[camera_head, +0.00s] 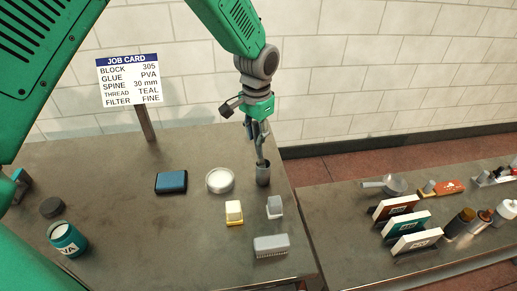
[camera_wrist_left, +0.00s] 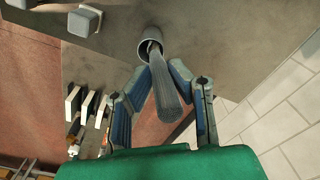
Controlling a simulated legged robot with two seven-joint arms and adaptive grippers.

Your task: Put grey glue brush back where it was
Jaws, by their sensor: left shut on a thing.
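The grey glue brush (camera_wrist_left: 165,88) is between the fingers of my left gripper (camera_wrist_left: 161,70) in the left wrist view. Its far end reaches into the mouth of a grey cup (camera_wrist_left: 149,40); how deep it sits I cannot tell. In the head view my left gripper (camera_head: 262,140) is above the cup (camera_head: 263,177), which stands upright near the table's right edge. The brush is mostly hidden by the fingers there. The teal PVA glue jar (camera_head: 67,242) stands open at the left front. My right gripper is not seen.
A white round dish (camera_head: 220,181) and a blue pad (camera_head: 171,182) lie left of the cup. A yellow-and-white block (camera_head: 234,213), a grey block (camera_head: 275,207) and a grey ridged block (camera_head: 271,246) are in front. A job card (camera_head: 131,80) stands behind. A side table (camera_head: 345,230) holds books and bottles.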

